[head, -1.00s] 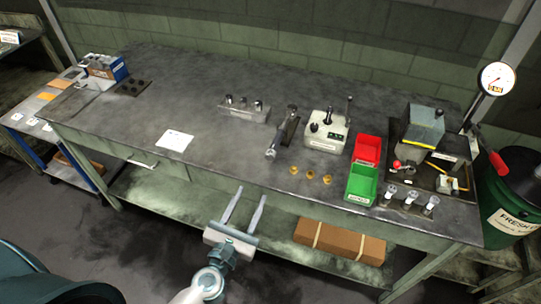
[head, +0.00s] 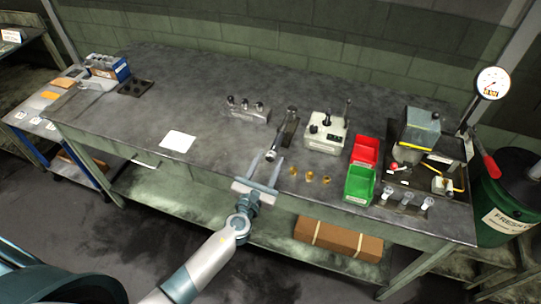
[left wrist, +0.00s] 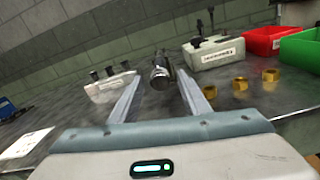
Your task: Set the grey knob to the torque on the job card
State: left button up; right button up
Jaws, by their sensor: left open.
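A long metal wrench-like tool (head: 281,138) lies on a dark stand on the bench. Its near end carries a round grey knob (head: 271,155), which also shows in the left wrist view (left wrist: 162,73). My left gripper (head: 267,162) is at the bench's front edge, open and empty. In the left wrist view its two fingers (left wrist: 160,88) point at the knob, one to each side; contact cannot be told. A white card (head: 177,141), likely the job card, lies flat to the left; its writing is too small to read. My right gripper is not in view.
Several brass nuts (head: 310,176) lie right of the gripper. Beyond them stand a green bin (head: 360,186), a red bin (head: 366,150) and a grey control box (head: 325,132). A metal rack (head: 248,113) stands behind left. The bench is clear around the card.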

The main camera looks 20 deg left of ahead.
pick_arm(q)
jog(key=shift+w, duration=1.1)
jog(key=shift+c, duration=0.4)
jog(key=c, duration=1)
